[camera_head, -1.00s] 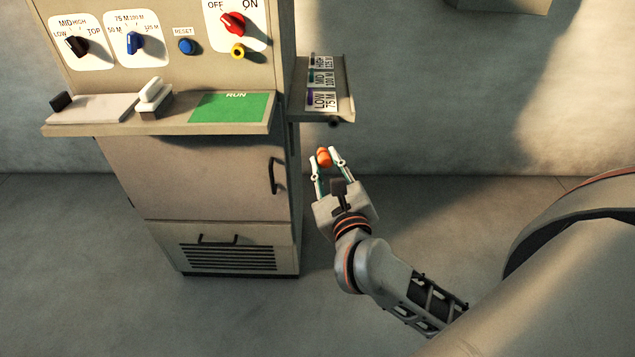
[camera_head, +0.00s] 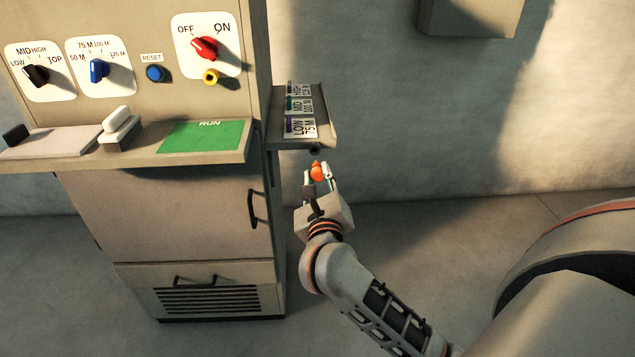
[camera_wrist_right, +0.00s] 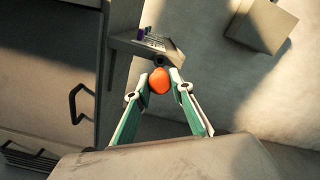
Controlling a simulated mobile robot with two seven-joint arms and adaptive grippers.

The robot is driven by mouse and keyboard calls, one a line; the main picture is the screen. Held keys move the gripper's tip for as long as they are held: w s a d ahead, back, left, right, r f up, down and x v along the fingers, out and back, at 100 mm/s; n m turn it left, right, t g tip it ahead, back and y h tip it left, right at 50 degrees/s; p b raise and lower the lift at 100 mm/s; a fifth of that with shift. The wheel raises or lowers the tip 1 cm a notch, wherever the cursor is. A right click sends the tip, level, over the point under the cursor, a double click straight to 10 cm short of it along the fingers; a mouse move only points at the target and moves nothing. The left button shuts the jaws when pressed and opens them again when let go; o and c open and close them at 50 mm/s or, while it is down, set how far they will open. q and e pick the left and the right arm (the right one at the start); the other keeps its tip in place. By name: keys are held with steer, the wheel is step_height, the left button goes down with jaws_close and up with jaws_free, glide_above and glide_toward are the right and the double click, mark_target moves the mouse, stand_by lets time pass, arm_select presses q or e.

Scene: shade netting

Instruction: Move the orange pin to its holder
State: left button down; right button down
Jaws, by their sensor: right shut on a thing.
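The orange pin (camera_head: 317,171) is a small rounded orange piece, held at the fingertips of my right gripper (camera_head: 319,180). The pin also shows in the right wrist view (camera_wrist_right: 159,80), with the green and white fingers on both sides of it. My right gripper is just below the front edge of the side shelf. My left gripper is out of view.
The side shelf (camera_head: 327,132) with labels sticks out from the grey control cabinet (camera_head: 165,220). The cabinet front has knobs, a red switch (camera_head: 205,48), a yellow ring (camera_head: 210,77) and a dark handle (camera_head: 253,208). A wall box (camera_head: 470,18) hangs upper right. Floor right of the cabinet is clear.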

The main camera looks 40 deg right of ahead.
mark_target(316, 161)
steer(key=shift+w, duration=0.1)
steer(key=shift+x, duration=1.95)
steer(key=shift+p+x, duration=0.45)
steer(key=shift+x, duration=0.4)
steer(key=shift+x, duration=0.8)
stand_by(0.4)
steer(key=c, duration=1.7)
jaws_free()
